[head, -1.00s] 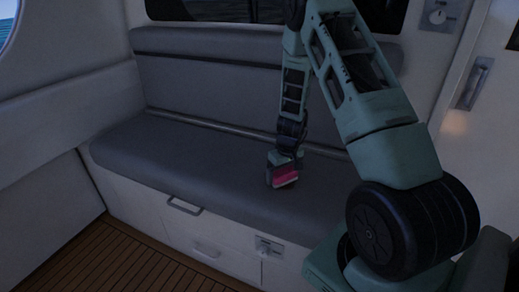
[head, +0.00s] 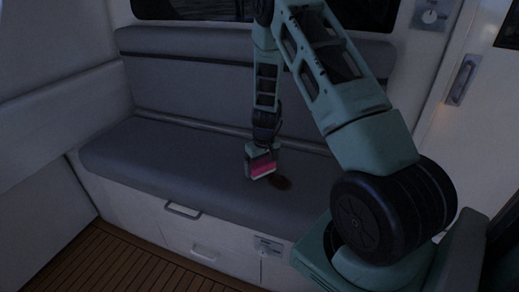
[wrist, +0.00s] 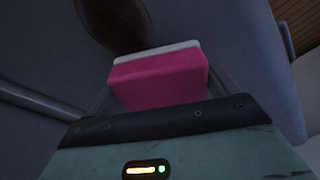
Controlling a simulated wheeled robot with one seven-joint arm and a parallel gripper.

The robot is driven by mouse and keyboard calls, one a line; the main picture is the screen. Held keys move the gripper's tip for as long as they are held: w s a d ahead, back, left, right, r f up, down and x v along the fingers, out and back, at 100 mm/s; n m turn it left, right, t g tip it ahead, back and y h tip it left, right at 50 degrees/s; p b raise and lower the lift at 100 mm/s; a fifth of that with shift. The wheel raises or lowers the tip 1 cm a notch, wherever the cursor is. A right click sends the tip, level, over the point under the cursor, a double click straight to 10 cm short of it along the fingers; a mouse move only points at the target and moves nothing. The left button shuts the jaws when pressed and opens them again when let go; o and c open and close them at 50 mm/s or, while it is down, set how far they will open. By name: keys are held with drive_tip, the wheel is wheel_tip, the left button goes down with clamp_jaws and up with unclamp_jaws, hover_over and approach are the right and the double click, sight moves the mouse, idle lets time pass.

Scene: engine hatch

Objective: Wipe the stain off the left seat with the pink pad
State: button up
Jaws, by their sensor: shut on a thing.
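The left seat (head: 160,160) is a long grey cushioned bench with a backrest. A dark brown stain (head: 281,183) lies on its cushion, just right of my gripper in the head view. The stain also shows at the top left of the wrist view (wrist: 118,28). My gripper (head: 261,165) points down over the cushion and is shut on the pink pad (head: 263,171). In the wrist view the pad (wrist: 158,80), pink with a white edge, is held beside the stain. I cannot tell whether the pad touches the cushion.
The seat's white base has a drawer handle (head: 182,210) and a latch panel (head: 268,246). A wooden floor (head: 110,262) lies in front. A white door with a handle (head: 461,80) stands at the right. The cushion's left part is clear.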

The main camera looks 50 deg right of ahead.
drive_tip(key=shift+r+p, duration=2.05)
drive_tip(key=shift+r, duration=0.8)
